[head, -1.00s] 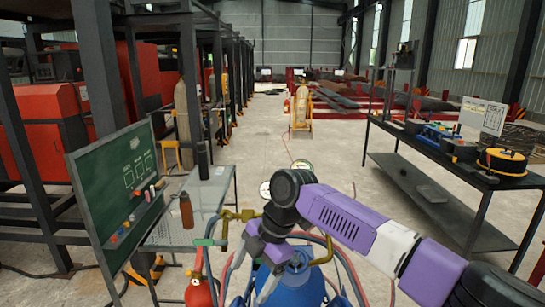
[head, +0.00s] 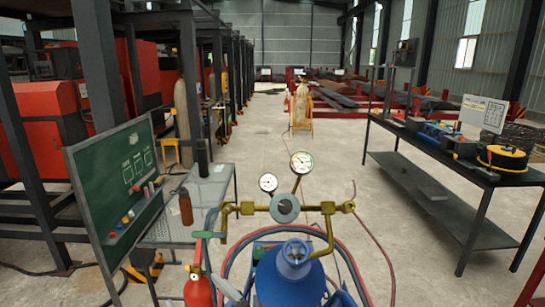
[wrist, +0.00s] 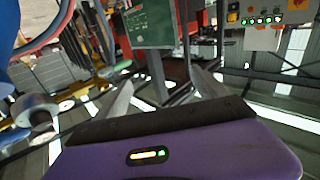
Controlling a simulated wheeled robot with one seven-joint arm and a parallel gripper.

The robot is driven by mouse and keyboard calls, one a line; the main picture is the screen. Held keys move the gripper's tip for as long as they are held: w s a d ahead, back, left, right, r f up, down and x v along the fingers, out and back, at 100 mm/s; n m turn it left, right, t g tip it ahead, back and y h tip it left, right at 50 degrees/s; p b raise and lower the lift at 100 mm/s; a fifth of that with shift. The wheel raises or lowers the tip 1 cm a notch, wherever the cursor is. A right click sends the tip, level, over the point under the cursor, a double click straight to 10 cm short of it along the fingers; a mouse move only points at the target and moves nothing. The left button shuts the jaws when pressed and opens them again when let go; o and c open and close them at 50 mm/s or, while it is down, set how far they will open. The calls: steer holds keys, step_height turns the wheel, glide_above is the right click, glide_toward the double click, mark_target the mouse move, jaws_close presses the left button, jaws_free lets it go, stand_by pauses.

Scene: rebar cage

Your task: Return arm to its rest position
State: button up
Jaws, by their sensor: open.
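My gripper (wrist: 162,88) shows in the wrist view, with its two grey fingers spread apart and nothing between them. Its purple body fills the bottom of that view. Past the fingers is the green chalkboard (wrist: 150,28). In the head view my arm no longer crosses the picture. The blue gas cylinder (head: 290,278) stands at the bottom middle there. Above it, the brass manifold (head: 248,208) with its grey round knob (head: 285,208) and two white gauges, the larger one (head: 302,162) and the smaller one (head: 268,183), is in plain sight.
A red cylinder (head: 199,291) stands left of the blue one, with hoses around. A mesh table (head: 215,190) holds a bottle (head: 185,207). The green chalkboard (head: 110,175) is at left. A black workbench (head: 440,165) is at right. The middle floor (head: 270,125) is mostly clear.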

steer(key=s+d+f+m+t+h+b, duration=0.1)
steer(key=s+d+f+m+t+h, duration=0.2)
steer(key=s+d, duration=0.4)
steer(key=s+d+f+m+t+h, duration=0.1)
steer(key=s+d+m+h, duration=0.25)
steer(key=d, duration=0.45)
steer(key=s+d+f+m+t+h+b, duration=0.1)
steer(key=s+d+f+m+t+h, duration=0.2)
steer(key=s+d, duration=0.45)
steer(key=s+d+f+g+h+b, duration=0.1)
steer(key=s+d+f+g, duration=0.1)
steer(key=s+d, duration=0.4)
steer(key=s+d+f+g+h+b, duration=0.1)
steer(key=s+d, duration=0.5)
steer(key=s, duration=1)
step_height(320, 180, down, 2)
steer(key=g+h, duration=0.1)
steer(key=g, duration=0.1)
steer(key=shift+g, duration=0.3)
steer(key=shift+d+n, duration=0.1)
steer(key=shift+n, duration=0.15)
